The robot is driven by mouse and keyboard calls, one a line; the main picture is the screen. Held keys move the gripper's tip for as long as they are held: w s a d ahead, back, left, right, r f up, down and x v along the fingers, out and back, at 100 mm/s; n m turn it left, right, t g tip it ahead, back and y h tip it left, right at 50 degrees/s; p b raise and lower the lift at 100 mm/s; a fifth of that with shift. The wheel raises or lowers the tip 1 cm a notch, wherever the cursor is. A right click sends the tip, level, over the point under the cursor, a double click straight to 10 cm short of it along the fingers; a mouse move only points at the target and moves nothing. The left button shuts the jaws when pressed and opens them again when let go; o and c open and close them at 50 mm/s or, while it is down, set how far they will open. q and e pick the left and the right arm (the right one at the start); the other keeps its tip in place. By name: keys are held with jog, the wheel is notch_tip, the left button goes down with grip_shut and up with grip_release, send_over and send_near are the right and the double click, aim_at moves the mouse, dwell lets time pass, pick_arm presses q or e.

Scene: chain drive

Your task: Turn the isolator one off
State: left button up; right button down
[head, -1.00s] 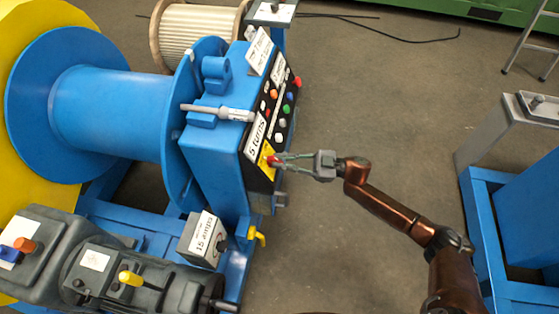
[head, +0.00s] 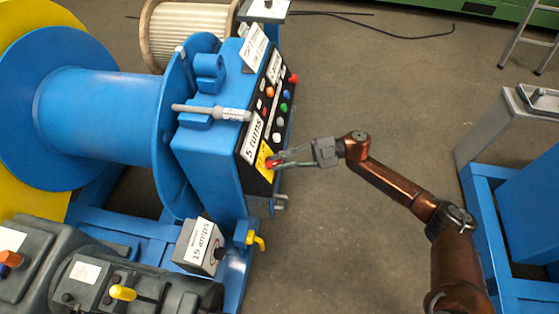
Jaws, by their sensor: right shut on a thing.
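A red isolator handle (head: 269,163) sits on a yellow plate (head: 262,153) at the low end of the black control panel, on the blue machine's side. My right gripper (head: 276,161) reaches it from the right, with its fingers shut on the red handle. The fingers hide part of the handle, so its exact angle is hard to tell. My left gripper is out of view.
The black panel (head: 270,106) carries several coloured buttons above the handle. A grey "15 amps" box (head: 199,247) and a yellow lever (head: 256,240) stand below. A blue frame (head: 478,215) stands at right. Open floor lies between.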

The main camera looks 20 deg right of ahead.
dwell(0.3)
jog(key=c, duration=1.9)
grip_release()
jog(key=shift+c, duration=0.2)
jog(key=s+d, duration=0.2)
jog(key=d, duration=1)
